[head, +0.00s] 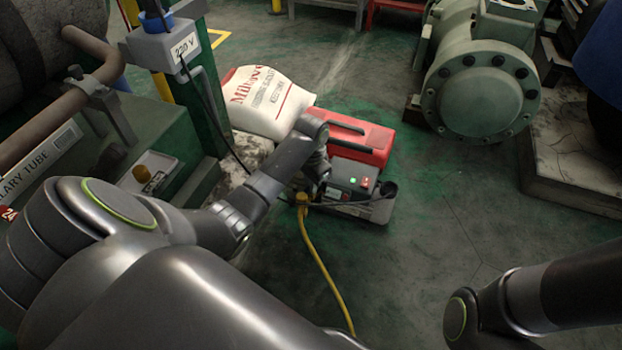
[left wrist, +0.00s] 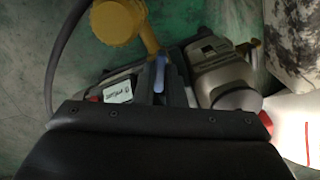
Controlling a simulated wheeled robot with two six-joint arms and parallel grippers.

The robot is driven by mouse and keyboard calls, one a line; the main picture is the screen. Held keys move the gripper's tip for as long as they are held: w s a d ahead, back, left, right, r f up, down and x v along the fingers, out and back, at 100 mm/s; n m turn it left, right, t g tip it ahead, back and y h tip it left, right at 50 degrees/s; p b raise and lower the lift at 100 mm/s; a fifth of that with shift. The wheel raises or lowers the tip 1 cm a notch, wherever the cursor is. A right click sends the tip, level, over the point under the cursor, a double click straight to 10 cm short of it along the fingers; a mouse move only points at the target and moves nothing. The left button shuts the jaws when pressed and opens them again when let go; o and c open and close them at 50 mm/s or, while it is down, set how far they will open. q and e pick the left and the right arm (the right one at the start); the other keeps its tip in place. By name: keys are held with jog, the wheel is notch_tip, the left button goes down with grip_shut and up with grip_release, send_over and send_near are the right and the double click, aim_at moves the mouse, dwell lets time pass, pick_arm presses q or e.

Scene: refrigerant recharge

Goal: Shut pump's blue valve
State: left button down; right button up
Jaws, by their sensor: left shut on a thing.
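The pump (head: 352,182) sits low on the floor, with a green and a red light on its top. It also shows in the left wrist view (left wrist: 222,72). The blue valve (left wrist: 159,76) shows as a narrow blue lever in the left wrist view, between the fingers of my left gripper (left wrist: 161,88). My left gripper is shut on this lever. In the head view my left gripper (head: 308,187) is at the pump's left end, and the blue valve is hidden there. My right gripper is out of view.
A red case (head: 362,138) and a white sack (head: 262,100) lie behind. A flanged green machine (head: 480,92) stands right. Floor right of the pump is clear.

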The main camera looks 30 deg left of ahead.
pick_arm(q)
jog(key=shift+r+m+p, duration=0.1)
jog(key=shift+m+p, duration=0.65)
jog(key=shift+m, duration=0.05)
jog(key=shift+m+p, duration=1.25)
jog(key=shift+m, duration=0.45)
jog(key=shift+p, duration=0.3)
